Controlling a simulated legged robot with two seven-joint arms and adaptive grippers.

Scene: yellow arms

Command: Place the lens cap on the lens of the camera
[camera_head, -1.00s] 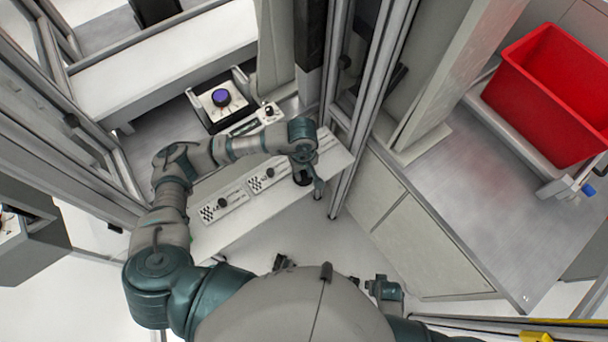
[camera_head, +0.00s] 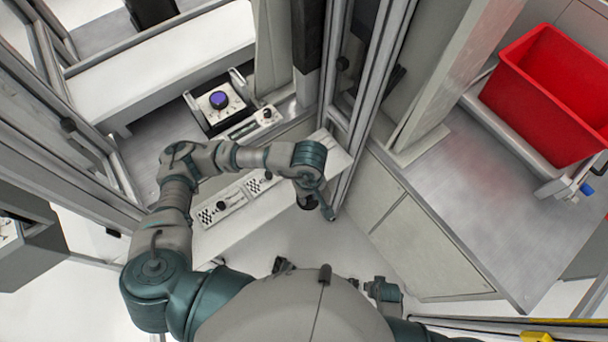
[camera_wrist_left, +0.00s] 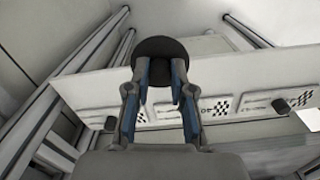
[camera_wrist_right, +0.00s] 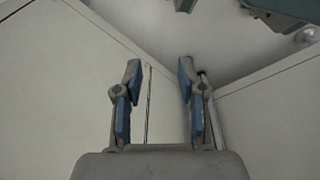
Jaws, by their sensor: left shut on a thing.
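The lens cap, a dark round disc (camera_wrist_left: 160,46), is held between the fingertips of my left gripper (camera_wrist_left: 160,72) in the left wrist view. In the head view my left gripper (camera_head: 316,202) hangs beside the right end of a white shelf, with a dark round part, likely the cap (camera_head: 306,203), below it. No camera is clearly identifiable. A box with a purple round top (camera_head: 219,100), possibly the camera and its lens, stands on the surface behind my left arm, apart from the gripper. My right gripper (camera_wrist_right: 158,75) is open and empty in the right wrist view.
The white shelf (camera_head: 270,215) carries labelled panels with checker patterns and dark knobs. Metal posts (camera_head: 345,120) rise right of my left gripper.

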